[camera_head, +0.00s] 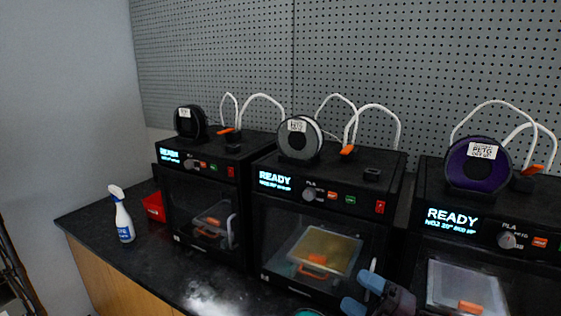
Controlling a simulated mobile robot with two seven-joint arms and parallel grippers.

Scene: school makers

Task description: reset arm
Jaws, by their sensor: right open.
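My right gripper (360,294) shows at the bottom edge, right of centre, in front of the middle 3D printer (268,222). It is open, and I see nothing held between its fingers. A small white upright piece shows just behind it; I cannot tell what it belongs to. My left gripper is not in view.
More printers stand at left (200,205) and right (425,275) on the black counter (85,222), all displaying READY. A spray bottle (124,222) and red bin (154,207) stand at the left. A teal round item (307,313) is cut off below. Pegboard (350,50) backs the counter.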

